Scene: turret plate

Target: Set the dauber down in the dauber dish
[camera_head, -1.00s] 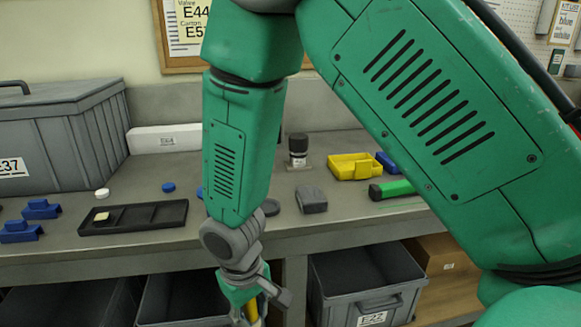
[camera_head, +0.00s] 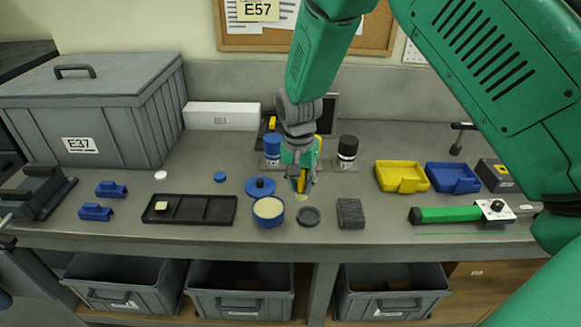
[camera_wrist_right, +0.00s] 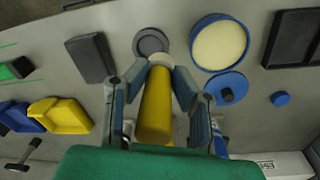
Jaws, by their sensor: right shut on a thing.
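My right gripper (camera_head: 300,186) points down over the bench and is shut on the dauber, a yellow cylinder (camera_wrist_right: 155,108) with a pale round pad at its far end. The dauber dish, a small dark round dish (camera_head: 309,217), lies on the bench just in front of and slightly right of the gripper. In the right wrist view the dish (camera_wrist_right: 151,42) is partly covered by the pad. The dauber appears above the bench; the exact gap to the dish cannot be told. My left gripper is not in view.
An open blue tin (camera_head: 268,211) with pale contents stands left of the dish, its blue lid (camera_head: 260,187) behind. A dark block (camera_head: 350,213) lies to the right. Two bottles stand behind the gripper. A black tray (camera_head: 190,209) and yellow and blue bins (camera_head: 453,178) lie farther out.

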